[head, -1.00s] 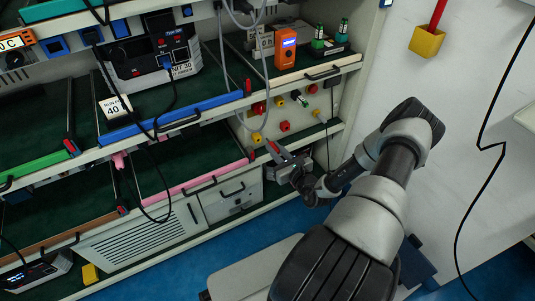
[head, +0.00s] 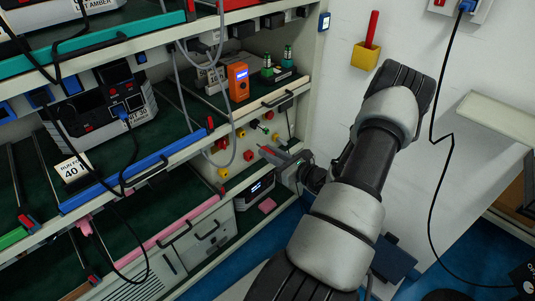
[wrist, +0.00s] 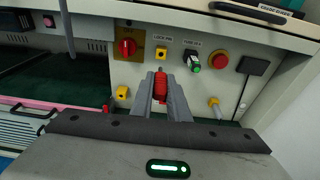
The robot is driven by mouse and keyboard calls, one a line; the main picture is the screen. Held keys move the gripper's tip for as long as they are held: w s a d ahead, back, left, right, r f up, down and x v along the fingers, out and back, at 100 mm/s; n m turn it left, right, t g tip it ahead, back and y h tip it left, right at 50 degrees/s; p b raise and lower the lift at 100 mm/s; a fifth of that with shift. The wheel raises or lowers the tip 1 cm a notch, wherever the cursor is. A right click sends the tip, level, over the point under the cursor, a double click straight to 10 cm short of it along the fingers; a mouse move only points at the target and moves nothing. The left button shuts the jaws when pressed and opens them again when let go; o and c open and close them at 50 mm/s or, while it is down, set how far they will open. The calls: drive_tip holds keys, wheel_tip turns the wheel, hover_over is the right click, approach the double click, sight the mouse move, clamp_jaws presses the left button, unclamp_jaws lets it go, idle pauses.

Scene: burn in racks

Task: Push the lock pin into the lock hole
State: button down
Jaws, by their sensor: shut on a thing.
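My gripper (wrist: 160,93) is shut on a red lock pin (wrist: 160,86), whose tip points toward the panel in the wrist view. In the head view my gripper (head: 270,153) is in front of the cream control panel (head: 236,160). A label reading like LOCK PIN (wrist: 162,38) is on the panel. The pin appears apart from the panel, but the exact gap cannot be told.
Beside the label are a red rotary switch (wrist: 126,46), a green-tipped plug (wrist: 194,64) and a red button (wrist: 219,60). Yellow fittings (wrist: 122,92) (wrist: 213,103) sit lower on the panel. A shelf edge (wrist: 250,32) overhangs above. A grey cable (head: 226,130) hangs left of the panel.

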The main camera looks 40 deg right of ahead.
drive_tip(key=shift+w, duration=0.1)
drive_tip(key=shift+w+a+b, duration=0.15)
drive_tip(key=shift+w+b, duration=0.15)
drive_tip(key=shift+w, duration=1.15)
drive_tip(key=shift+w+a+b, duration=0.1)
drive_tip(key=shift+w+b, duration=0.15)
drive_tip(key=shift+w, duration=1.15)
drive_tip(key=c, duration=2.3)
unclamp_jaws()
clamp_jaws()
drive_tip(key=shift+w+a+b, duration=0.15)
drive_tip(key=shift+w+b, duration=0.3)
drive_tip(key=shift+w, duration=1.4)
drive_tip(key=o, duration=0.7)
unclamp_jaws()
